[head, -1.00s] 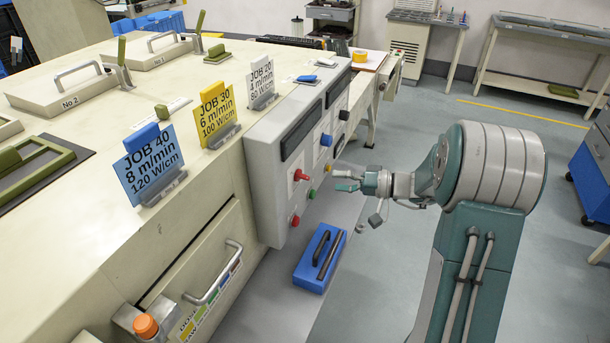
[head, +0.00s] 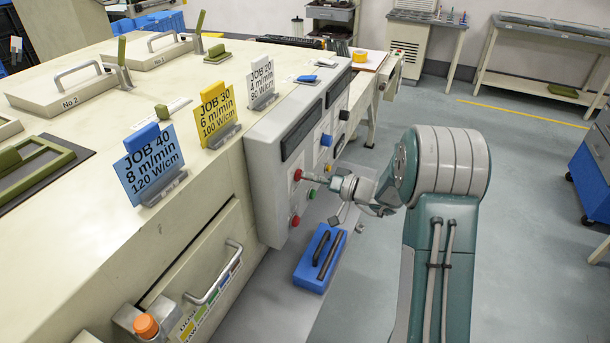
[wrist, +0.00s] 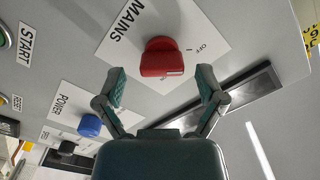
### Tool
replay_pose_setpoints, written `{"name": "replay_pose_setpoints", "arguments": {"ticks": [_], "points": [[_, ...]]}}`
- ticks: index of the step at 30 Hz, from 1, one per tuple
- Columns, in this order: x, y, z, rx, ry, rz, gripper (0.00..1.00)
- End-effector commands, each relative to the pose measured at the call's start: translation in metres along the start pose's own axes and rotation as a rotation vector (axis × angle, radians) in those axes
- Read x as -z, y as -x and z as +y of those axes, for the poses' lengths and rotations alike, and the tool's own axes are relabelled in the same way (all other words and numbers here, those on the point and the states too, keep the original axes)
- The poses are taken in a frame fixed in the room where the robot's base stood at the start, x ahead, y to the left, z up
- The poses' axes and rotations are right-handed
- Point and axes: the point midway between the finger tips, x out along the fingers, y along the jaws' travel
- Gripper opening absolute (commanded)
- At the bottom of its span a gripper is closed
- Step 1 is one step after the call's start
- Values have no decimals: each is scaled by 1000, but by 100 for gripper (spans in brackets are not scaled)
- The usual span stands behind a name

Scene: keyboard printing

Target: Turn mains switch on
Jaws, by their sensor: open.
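The mains switch is a red knob (wrist: 163,58) on a white plate (wrist: 130,30) marked MAINS, with OFF and a short line mark printed beside it. In the head view the red knob (head: 297,175) is on the grey control panel (head: 262,180). My gripper (wrist: 163,84) is open in the wrist view, one finger to each side below the knob. The knob lies just beyond the fingertips, between their lines, and I see no contact. In the head view my gripper (head: 320,180) points left at the knob, close to the panel.
A blue POWER knob (wrist: 89,125) and a black knob (wrist: 67,148) are left of my gripper. A green button (head: 311,193) and a lower red button (head: 295,220) are below the switch. A blue box (head: 308,280) lies below the panel. Open floor (head: 530,220) is at right.

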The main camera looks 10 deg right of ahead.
Motion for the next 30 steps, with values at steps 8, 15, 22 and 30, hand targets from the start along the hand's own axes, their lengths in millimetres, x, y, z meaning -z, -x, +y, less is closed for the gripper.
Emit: {"name": "replay_pose_setpoints", "arguments": {"ticks": [8,15,22,30], "points": [[0,-16,0,0,0,0,89],[0,-16,0,0,0,0,62],[0,-16,1,-1,-1,0,6],[0,-16,2,-3,-25,0,6]]}}
